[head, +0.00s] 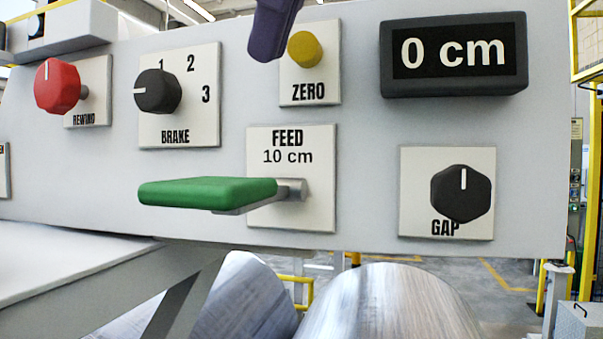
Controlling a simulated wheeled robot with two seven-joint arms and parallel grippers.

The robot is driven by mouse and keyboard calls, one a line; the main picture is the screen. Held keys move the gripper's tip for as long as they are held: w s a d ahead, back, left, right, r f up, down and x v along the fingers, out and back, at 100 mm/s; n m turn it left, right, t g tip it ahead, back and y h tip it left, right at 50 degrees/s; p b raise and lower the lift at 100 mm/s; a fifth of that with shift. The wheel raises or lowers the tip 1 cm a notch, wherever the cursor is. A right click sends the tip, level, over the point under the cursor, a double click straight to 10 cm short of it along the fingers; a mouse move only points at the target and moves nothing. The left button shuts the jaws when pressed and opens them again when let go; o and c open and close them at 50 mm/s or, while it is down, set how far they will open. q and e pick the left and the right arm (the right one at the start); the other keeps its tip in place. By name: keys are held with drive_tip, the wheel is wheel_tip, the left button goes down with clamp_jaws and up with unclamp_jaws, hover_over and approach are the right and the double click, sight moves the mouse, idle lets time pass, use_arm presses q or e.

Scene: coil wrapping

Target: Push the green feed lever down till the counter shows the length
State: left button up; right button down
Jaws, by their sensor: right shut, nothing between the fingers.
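The green feed lever (207,193) sticks out level to the left from its grey pivot on the FEED plate (320,210), which reads 10 cm. The counter (453,54) at the upper right shows 0 cm. My right gripper (265,50), dark purple, comes in from the top edge with its fingers shut and empty. It appears just left of the yellow ZERO button (305,49), above the lever and apart from it. I cannot tell whether it touches the button. My left gripper is out of view.
A red REWIND knob (57,86) and a black BRAKE knob (158,91), pointing left, are at the upper left. A black GAP knob (461,193) is at the lower right. Shiny metal rolls (390,305) lie below the panel. The space around the lever is clear.

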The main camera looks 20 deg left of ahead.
wheel_tip(320, 180, down, 4)
drive_tip(key=shift+s+f, duration=0.15)
wheel_tip(320, 180, down, 2)
drive_tip(key=shift+f+b, duration=0.15)
drive_tip(key=shift+b, duration=0.65)
drive_tip(key=shift+s+f+b, duration=0.1)
drive_tip(key=shift+f+b, duration=0.2)
drive_tip(key=shift+f, duration=0.1)
drive_tip(key=shift+f, duration=0.2)
idle(0.9)
drive_tip(key=shift+f, duration=0.25)
drive_tip(key=shift+s+f+b, duration=0.1)
drive_tip(key=shift+f+b, duration=0.5)
drive_tip(key=shift+b, duration=0.05)
idle(0.8)
idle(0.5)
